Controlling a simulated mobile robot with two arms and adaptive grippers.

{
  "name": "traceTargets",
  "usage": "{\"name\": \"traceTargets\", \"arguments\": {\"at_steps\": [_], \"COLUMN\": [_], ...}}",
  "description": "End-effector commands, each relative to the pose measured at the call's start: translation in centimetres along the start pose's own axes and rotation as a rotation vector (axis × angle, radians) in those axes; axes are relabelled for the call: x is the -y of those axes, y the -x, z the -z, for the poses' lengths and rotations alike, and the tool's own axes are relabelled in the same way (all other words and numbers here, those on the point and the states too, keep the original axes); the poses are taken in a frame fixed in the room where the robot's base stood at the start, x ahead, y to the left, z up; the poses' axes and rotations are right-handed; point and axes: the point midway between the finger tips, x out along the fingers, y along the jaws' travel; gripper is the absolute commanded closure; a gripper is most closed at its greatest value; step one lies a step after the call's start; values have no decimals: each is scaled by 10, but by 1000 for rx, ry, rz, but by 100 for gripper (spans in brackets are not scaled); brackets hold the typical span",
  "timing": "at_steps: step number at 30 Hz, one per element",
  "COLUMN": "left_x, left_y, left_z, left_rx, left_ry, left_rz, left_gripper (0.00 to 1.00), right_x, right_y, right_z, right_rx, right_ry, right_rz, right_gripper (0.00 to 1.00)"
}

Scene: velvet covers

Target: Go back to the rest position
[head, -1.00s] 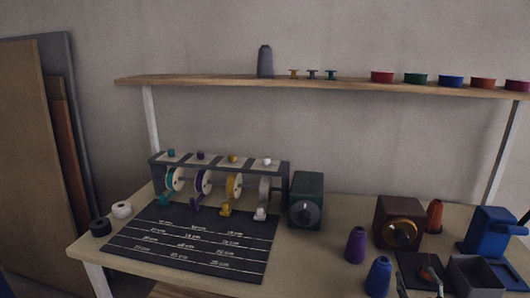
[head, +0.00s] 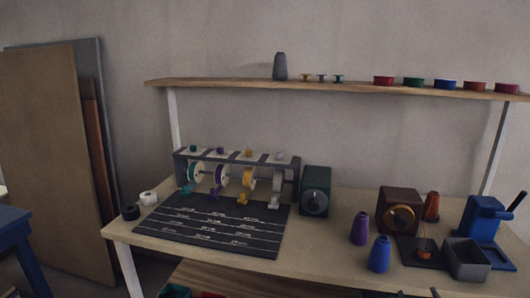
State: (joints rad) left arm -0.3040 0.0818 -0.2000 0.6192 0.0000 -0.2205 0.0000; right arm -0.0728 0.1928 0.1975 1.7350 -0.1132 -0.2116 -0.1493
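Neither of my grippers can be made out in the head view. The workbench (head: 330,262) stands ahead of me with its items on top. A dark mat with white length lines (head: 262,248) lies on its left half. Behind the mat stands a grey rack (head: 290,161) with teal, purple, yellow and white ribbon spools. No thing is seen held.
A green box with a knob (head: 316,194), a brown box (head: 401,202), purple (head: 360,228) and blue (head: 380,254) cones, a grey bin (head: 467,258) and a blue device (head: 483,222) fill the right side. A shelf (head: 350,87) hangs above. A blue table (head: 22,248) stands left.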

Motion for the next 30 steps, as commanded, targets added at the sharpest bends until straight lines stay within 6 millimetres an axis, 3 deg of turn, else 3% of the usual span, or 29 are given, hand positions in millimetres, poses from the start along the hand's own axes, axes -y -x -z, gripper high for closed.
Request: {"name": "traceTargets", "arguments": {"at_steps": [6, 11, 14, 17, 23, 26, 30], "left_x": [2, 2, 1, 0, -1, -1, -1], "left_y": [0, 1, 2, 3, 4, 5, 7], "left_z": [15, 13, 7, 4, 3, 3, 3], "left_rx": [-21, -18, -11, -5, -3, -3, -3], "left_ry": [0, 0, 0, 0, 1, 1, 1], "left_rz": [3, 2, 1, 0, -1, -1, -2], "left_gripper": [40, 40, 40, 40, 40, 40, 40], "right_x": [32, 64, 90, 125, 198, 228, 260], "right_y": [5, 15, 28, 52, 135, 189, 275], "right_z": [-45, -91, -128, -177, -284, -331, -388], "right_rx": [87, 178, 252, 354, 598, 721, 893], "right_ry": [-18, -35, -48, -61, -82, -86, -82], "right_rz": [56, 113, 158, 218, 352, 413, 492], "right_gripper": [44, 44, 44, 44, 44, 44, 44]}}
